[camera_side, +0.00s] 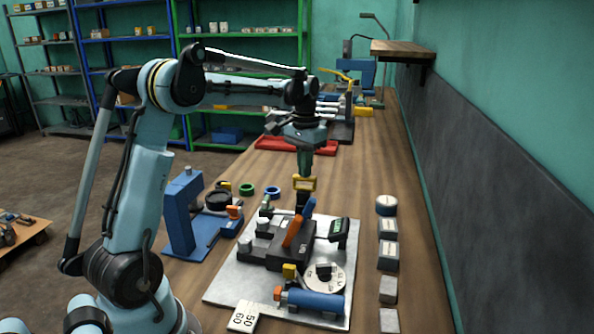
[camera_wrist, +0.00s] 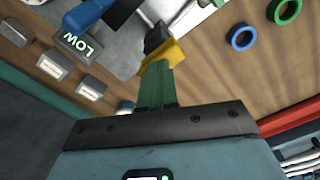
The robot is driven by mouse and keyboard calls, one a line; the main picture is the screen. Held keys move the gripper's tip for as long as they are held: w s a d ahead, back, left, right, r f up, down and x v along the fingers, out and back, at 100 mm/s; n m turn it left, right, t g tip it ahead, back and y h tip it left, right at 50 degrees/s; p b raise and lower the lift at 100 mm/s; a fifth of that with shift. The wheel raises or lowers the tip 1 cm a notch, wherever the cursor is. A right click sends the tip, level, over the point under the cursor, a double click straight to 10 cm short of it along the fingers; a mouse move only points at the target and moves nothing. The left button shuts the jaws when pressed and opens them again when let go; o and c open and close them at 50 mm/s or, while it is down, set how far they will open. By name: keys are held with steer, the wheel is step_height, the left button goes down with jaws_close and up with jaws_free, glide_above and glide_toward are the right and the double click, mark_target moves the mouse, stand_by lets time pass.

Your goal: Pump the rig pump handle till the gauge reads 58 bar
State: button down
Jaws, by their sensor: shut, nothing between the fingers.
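The rig pump has a dark body (camera_side: 290,252) on a light metal plate (camera_side: 232,288), and its orange handle (camera_side: 298,224) leans up and to the right. My gripper (camera_side: 303,200) is shut and empty, pointing down just above the handle's upper end; whether it touches is unclear. In the wrist view my gripper (camera_wrist: 157,40) shows its yellow and black fingers, and no orange handle is clearly visible there. The small black gauge (camera_side: 340,232) stands right of the handle. In the wrist view the gauge (camera_wrist: 79,43) shows "LOW" in pale green letters.
A blue cylinder (camera_side: 317,303) lies at the plate's front, beside a dial (camera_side: 324,274). A white block (camera_side: 243,316) marked 50 and 60 sits by its corner. A blue press (camera_side: 181,218) stands left. Several grey blocks (camera_side: 388,254) line the right side near the wall.

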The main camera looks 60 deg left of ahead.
steer(key=shift+f, duration=1.7)
steer(key=shift+r, duration=2.55)
steer(key=shift+f, duration=0.15)
steer(key=shift+f, duration=2.45)
steer(key=shift+r, duration=2.6)
steer(key=shift+r, duration=0.1)
steer(key=shift+r, duration=2.4)
